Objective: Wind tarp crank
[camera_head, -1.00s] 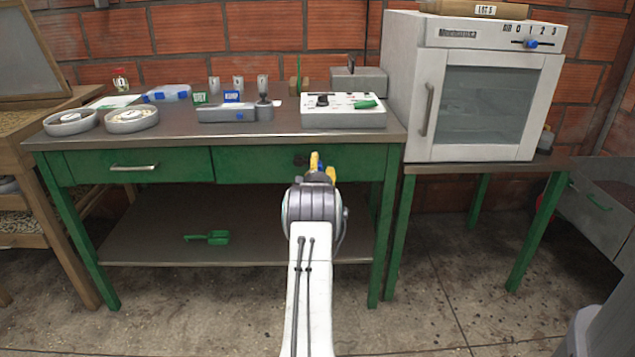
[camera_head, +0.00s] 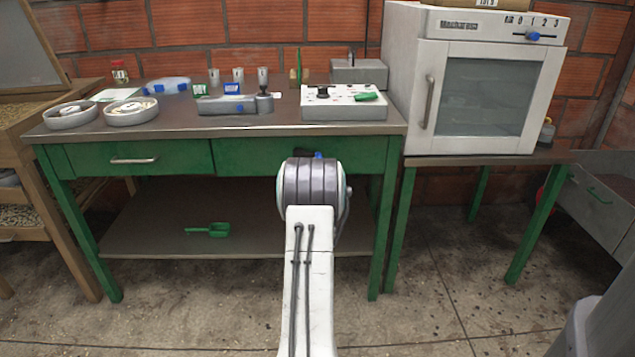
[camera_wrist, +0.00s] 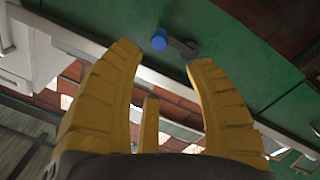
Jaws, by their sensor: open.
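The crank shows in the wrist view as a short grey arm (camera_wrist: 183,46) with a round blue knob (camera_wrist: 159,40), on a green panel (camera_wrist: 225,45). The knob appears just beyond the gap between the fingertips, nearer the left one. I cannot tell the exact distance. My wrist hides the fingers in the head view.
The green table (camera_head: 160,240) has a metal top holding dishes (camera_head: 131,112), cups and a white control box (camera_head: 345,110). A green scoop (camera_head: 208,230) lies on its lower shelf. A white oven (camera_head: 475,90) stands on the right.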

